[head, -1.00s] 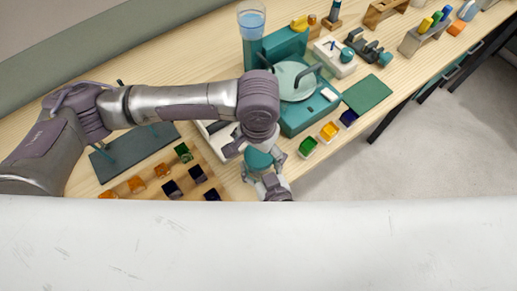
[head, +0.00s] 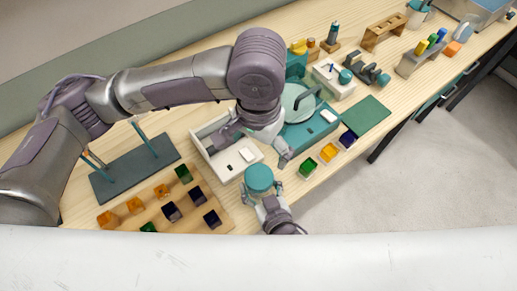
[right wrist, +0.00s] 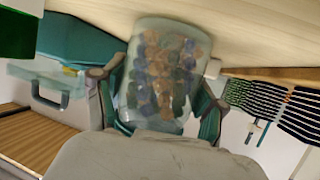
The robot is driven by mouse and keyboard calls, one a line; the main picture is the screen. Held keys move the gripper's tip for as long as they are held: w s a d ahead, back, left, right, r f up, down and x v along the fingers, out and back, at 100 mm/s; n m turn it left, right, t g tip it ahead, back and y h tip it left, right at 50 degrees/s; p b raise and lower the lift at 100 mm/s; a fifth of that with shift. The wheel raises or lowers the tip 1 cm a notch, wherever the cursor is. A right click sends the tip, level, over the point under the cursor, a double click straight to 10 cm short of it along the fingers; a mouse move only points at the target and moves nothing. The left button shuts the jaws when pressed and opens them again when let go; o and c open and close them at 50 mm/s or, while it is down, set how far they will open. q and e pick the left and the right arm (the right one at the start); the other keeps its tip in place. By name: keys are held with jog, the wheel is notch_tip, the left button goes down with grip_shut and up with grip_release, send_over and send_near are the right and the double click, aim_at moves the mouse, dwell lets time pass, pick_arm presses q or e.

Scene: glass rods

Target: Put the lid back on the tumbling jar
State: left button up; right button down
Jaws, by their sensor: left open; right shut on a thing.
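The tumbling jar (right wrist: 160,75) is clear, with many small coloured pieces inside. My right gripper (head: 268,194) is shut around its sides; in the right wrist view the fingers (right wrist: 160,100) flank it. The round teal lid (head: 259,177) sits on top of the jar in the head view. Whether it is fully seated I cannot tell. My left gripper (head: 255,150) is open and empty, apart from the lid and just beyond it, its fingers spread. Most of the jar's body is hidden in the head view by the lid and right gripper.
A white tray (head: 212,131) lies beyond the jar, partly under my left gripper. A wooden block (head: 155,212) with several coloured cubes and a dark rack (head: 112,186) with teal posts are at left. Small coloured bins (head: 328,152) and a green mat (head: 366,114) are at right.

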grip_release()
jog(key=v, duration=1.2)
dwell(0.6)
